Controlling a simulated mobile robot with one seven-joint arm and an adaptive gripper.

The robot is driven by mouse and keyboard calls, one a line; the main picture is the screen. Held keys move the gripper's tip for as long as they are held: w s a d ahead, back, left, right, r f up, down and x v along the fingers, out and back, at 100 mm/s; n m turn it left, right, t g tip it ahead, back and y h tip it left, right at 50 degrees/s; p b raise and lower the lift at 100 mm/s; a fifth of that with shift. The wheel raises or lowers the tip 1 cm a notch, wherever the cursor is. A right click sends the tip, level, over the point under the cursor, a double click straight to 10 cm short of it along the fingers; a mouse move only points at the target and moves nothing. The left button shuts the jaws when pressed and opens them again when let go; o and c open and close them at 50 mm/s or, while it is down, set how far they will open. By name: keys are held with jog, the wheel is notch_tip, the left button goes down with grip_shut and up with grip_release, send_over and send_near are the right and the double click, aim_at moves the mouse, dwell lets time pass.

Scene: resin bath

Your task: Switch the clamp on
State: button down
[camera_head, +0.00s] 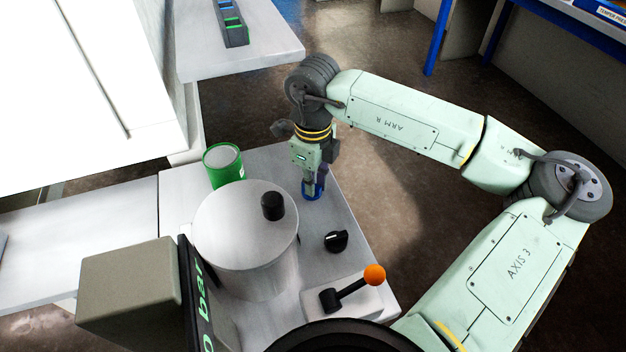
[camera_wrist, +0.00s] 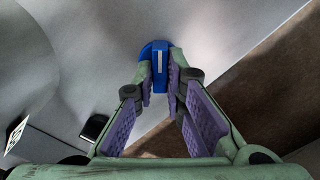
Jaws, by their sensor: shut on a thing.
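A blue rotary knob (camera_head: 318,191) sits on the grey bench top near its far right edge. In the wrist view the blue knob (camera_wrist: 158,72) has a round base and a raised bar with a white line, which runs nearly straight up the picture. My gripper (camera_head: 309,183) points down over it from above. In the wrist view my gripper's fingertips (camera_wrist: 160,80) are shut on the two sides of the raised bar. The fingers hide part of the knob's base. No label naming the clamp is readable.
A large pale cylinder (camera_head: 240,250) with a black lid knob (camera_head: 272,206) stands left of my gripper. A green can (camera_head: 223,165) is behind it. A black dial (camera_head: 336,241) and an orange-tipped lever (camera_head: 350,288) are nearer. A display box (camera_head: 135,290) stands front left.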

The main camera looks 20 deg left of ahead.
jog(key=shift+f+m+b, duration=0.3)
jog(key=shift+b, duration=0.55)
jog(key=shift+m+b, duration=0.4)
jog(key=shift+b, duration=0.25)
jog(key=shift+r+m+b, duration=0.25)
jog(key=shift+m+b, duration=0.35)
jog(key=shift+b, duration=0.1)
jog(key=c, duration=1.7)
grip_release()
jog(key=shift+o, duration=0.2)
jog(key=shift+r, duration=0.2)
